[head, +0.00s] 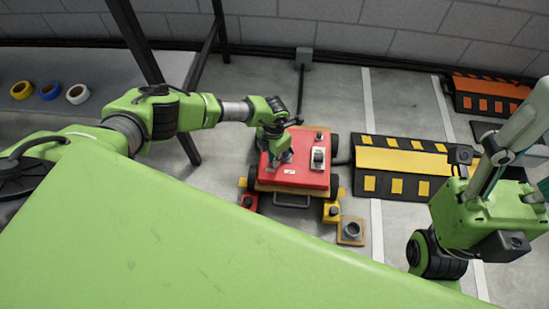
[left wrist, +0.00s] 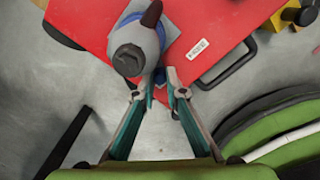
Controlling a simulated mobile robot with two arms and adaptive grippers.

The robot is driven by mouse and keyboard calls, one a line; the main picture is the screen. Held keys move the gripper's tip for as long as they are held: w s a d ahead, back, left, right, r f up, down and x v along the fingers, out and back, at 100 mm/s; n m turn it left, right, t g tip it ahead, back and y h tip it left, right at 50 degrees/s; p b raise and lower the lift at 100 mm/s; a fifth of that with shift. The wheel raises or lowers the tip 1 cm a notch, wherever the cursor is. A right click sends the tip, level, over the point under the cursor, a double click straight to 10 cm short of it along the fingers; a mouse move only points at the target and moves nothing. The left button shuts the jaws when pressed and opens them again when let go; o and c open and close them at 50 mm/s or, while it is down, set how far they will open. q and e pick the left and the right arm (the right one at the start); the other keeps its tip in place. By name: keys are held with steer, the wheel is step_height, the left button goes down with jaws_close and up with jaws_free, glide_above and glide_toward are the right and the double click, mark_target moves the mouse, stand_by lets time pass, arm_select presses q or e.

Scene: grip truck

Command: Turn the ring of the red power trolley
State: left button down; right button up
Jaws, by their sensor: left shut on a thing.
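The red power trolley (head: 305,178) stands on the grey floor near the middle of the head view, and its red top (left wrist: 82,22) also fills the upper part of the left wrist view. A grey round connector with a blue ring (left wrist: 158,34) and a dark lug rises from that top. My left gripper (head: 284,157) is over the trolley's left part. In the left wrist view its two fingers (left wrist: 156,90) close in at the near edge of the blue ring and are shut on it. The exact contact is partly hidden. My right arm shows at the right, but its fingers do not.
A black handle (left wrist: 226,66) sticks out from the trolley's near side. A yellow and black cable ramp (head: 402,160) lies right of the trolley. Tape rolls (head: 50,91) lie on a grey surface at the left. Black posts stand behind my left arm.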

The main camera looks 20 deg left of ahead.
arm_select(q)
steer(key=c, duration=2)
jaws_free()
steer(key=shift+c, duration=0.2)
step_height(320, 180, up, 12)
